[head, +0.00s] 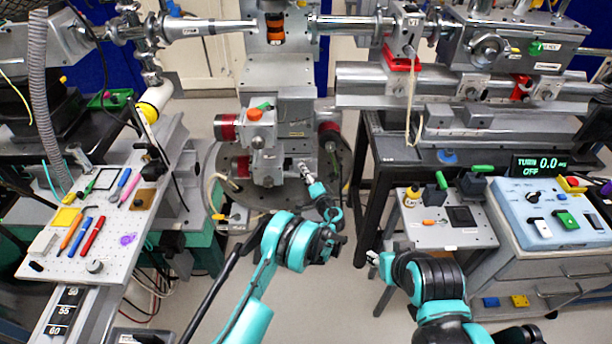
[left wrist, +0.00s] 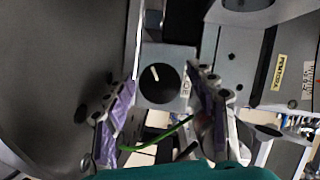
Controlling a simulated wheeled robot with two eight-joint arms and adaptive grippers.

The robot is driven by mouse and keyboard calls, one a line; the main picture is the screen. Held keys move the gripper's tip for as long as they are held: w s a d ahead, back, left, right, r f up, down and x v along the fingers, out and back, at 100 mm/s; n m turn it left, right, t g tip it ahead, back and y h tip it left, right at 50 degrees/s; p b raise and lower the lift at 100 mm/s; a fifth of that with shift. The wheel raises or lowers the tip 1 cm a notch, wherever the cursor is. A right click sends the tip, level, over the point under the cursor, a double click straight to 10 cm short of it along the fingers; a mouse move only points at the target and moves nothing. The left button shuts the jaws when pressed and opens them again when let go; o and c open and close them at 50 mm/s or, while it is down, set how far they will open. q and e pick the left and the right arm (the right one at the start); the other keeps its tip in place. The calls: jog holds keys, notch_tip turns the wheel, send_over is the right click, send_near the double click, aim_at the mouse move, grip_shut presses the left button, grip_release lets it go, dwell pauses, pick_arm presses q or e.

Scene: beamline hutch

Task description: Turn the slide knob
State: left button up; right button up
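The slide knob (left wrist: 158,84) is a black round dial with a short white pointer line, on a grey plate with partly hidden lettering, in the left wrist view. Its pointer leans slightly left of straight up. My left gripper (left wrist: 163,105) is open, with its purple-padded fingers to the left and right of the knob and a gap between them. In the head view my left gripper (head: 304,170) reaches the lower front of the central stand; I cannot make out the knob there. My right gripper (head: 373,258) is apart, left of the small grey side table; its fingers are too small to judge.
A display (head: 540,165) reads TURN 0.0 and OFF above a pale blue control box (head: 550,222). The small side table (head: 445,235) holds several small items. A perforated board (head: 130,220) with tools stands at left. Green and dark cables cross below the knob in the wrist view.

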pick_arm(q)
jog(key=v, duration=1.2)
dwell(0.3)
